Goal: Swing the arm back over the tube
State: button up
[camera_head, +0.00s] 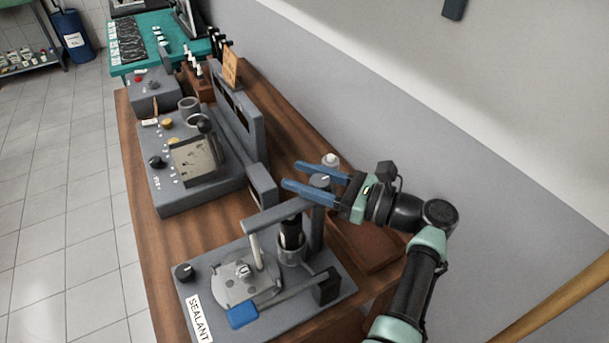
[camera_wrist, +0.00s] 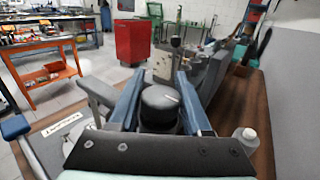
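The sealant station (camera_head: 215,270) is a grey plate with a "SEALANT" label. A dark tube (camera_head: 291,232) stands upright in a round grey holder on it. A grey swing arm (camera_head: 272,214) runs left from a post (camera_head: 318,225) behind the tube; a pale rod (camera_head: 256,247) shows below its outer end. I cannot tell whether the arm lies directly over the tube. My gripper (camera_head: 288,174) is open, its blue fingers level above the post. In the wrist view, my gripper (camera_wrist: 158,78) has a dark round knob (camera_wrist: 160,105) with a white mark between its fingers.
A blue-handled lever (camera_head: 242,315) lies across the station's front. A small white-capped bottle (camera_head: 331,160) stands close behind my fingers, near the wall. A grey machine (camera_head: 190,170) stands farther along the bench. A brown block (camera_head: 365,240) lies under my wrist.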

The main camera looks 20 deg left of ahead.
jog(key=o, duration=0.3)
jog(key=d+b, duration=0.1)
jog(key=d, duration=0.3)
jog(key=s+d+b, duration=0.1)
jog(key=d, duration=0.3)
jog(key=s+d+b, duration=0.1)
jog(key=d, duration=0.3)
jog(key=shift+s+d, duration=0.2)
jog(key=shift+d, duration=0.2)
